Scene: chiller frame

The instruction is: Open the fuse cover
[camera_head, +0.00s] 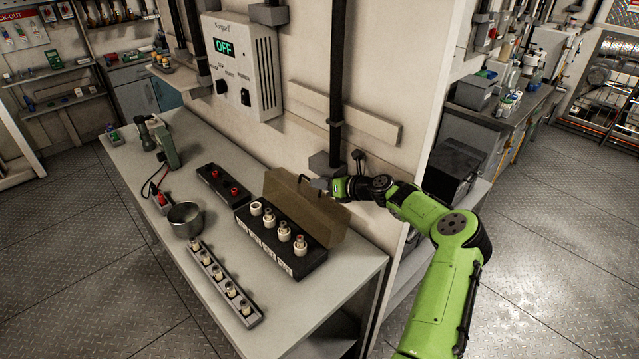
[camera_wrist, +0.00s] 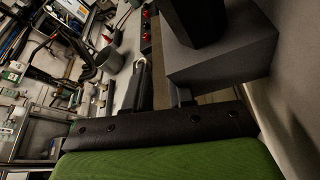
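The fuse cover (camera_head: 313,214) is a brown, see-through lid. It stands raised along the back of the black fuse box (camera_head: 297,266), so the white fuses (camera_head: 284,233) in the box are exposed. A dark handle (camera_head: 304,178) shows at the cover's upper edge. My gripper (camera_head: 317,183) is right beside this handle, at the cover's top and close to the wall; I cannot tell if it touches. In the wrist view, my gripper's two dark fingers (camera_wrist: 163,92) show a narrow gap. Whether they hold anything is unclear.
A grey block (camera_head: 325,163) and black pipe (camera_head: 338,90) are on the wall close behind my gripper. A fuse strip (camera_head: 222,281), a metal pot (camera_head: 185,219) and a black block with red terminals (camera_head: 220,184) stand on the bench (camera_head: 345,277). The bench's front right is clear.

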